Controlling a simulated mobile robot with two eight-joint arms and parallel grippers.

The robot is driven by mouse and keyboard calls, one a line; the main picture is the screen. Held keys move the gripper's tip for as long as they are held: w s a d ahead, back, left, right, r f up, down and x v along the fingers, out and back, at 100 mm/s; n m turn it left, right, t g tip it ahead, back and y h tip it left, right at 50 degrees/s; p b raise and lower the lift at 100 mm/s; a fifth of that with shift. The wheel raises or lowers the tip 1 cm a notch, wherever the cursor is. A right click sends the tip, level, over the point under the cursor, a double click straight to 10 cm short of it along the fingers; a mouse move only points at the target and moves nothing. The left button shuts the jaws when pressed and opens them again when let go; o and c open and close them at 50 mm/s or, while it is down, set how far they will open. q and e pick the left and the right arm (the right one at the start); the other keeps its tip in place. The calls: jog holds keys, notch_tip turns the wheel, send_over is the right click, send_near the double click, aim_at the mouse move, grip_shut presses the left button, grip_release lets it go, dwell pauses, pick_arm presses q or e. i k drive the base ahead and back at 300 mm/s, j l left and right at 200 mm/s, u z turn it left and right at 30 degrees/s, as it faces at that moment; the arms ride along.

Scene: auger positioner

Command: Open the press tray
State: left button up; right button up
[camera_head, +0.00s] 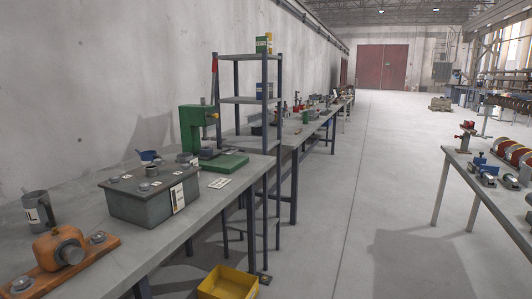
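A green press (190,122) stands on the grey workbench at left centre. It has an upright green column, an arm reaching right over a small head, and a red-tipped lever rising behind it. A flat green plate (226,163) lies at its foot on the bench. I cannot tell whether this plate is the press tray, or whether a tray is open or shut. Neither of my grippers is in view.
A grey lidded box (152,204) stands in front of the press. An orange device (56,251) and a grey mug (37,207) are at left. A blue-post shelf (250,100) rises behind. A yellow bin (227,284) sits on the floor. The central aisle is clear.

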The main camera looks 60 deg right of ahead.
aim_at(206, 154)
jog(key=z, duration=1.7)
